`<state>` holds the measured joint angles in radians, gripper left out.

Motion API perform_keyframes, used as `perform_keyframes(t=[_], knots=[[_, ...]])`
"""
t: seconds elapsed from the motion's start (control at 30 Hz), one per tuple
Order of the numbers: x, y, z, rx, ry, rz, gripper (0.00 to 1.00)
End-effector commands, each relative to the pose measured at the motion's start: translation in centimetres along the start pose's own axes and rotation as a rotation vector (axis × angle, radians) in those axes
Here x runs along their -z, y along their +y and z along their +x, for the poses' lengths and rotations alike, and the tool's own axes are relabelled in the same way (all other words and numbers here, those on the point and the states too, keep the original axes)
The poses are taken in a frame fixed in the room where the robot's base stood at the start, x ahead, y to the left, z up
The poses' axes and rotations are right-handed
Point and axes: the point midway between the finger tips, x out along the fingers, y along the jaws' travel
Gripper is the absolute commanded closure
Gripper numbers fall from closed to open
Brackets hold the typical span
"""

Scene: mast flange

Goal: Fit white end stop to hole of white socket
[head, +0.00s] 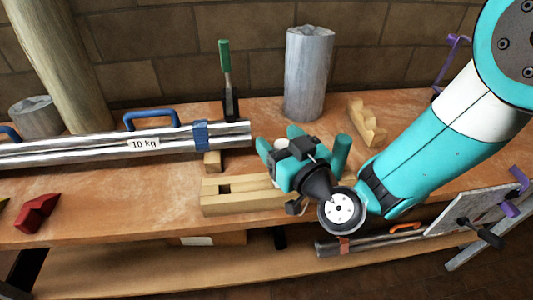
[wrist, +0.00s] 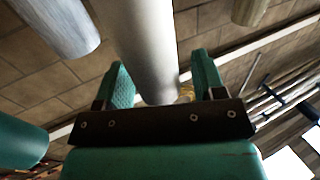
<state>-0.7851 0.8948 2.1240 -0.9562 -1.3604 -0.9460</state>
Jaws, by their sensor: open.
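My gripper (head: 280,143) is open over the bench, behind the right part of a pale wooden block with a square hole. Its two teal fingers also show in the wrist view (wrist: 163,72). A small pale rounded thing shows between the fingers in the head view. In the wrist view a smooth white cylinder (wrist: 142,40) runs from the top edge down between the fingertips, with gaps at both sides. It may be the white end stop, but I cannot tell for sure. I cannot make out the white socket; my gripper and wrist hide part of the bench there.
The wooden block (head: 240,196) lies at the bench front. A shiny pipe (head: 80,150) marked 10 kg lies left. A green-handled tool (head: 225,62), a grey log (head: 308,75) and a carved wooden piece (head: 366,122) stand behind. A red object (head: 38,212) lies far left.

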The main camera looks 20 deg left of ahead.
Motion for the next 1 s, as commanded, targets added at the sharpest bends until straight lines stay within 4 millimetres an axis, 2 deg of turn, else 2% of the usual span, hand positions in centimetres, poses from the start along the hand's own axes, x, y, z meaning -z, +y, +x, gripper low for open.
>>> perform_keyframes(t=[0.33,0.37,0.6,0.63,1.0], knots=[[-0.05,0.72,0.31,-0.016,0.0,0.001,0.37],[-0.05,0.71,0.31,-0.016,0.0,0.001,0.41],[-0.05,0.67,0.32,-0.015,0.0,-0.001,0.97],[-0.05,0.66,0.32,-0.015,0.0,-0.001,1.0],[0.5,0.6,0.33,-0.014,0.001,0.0,1.0]])
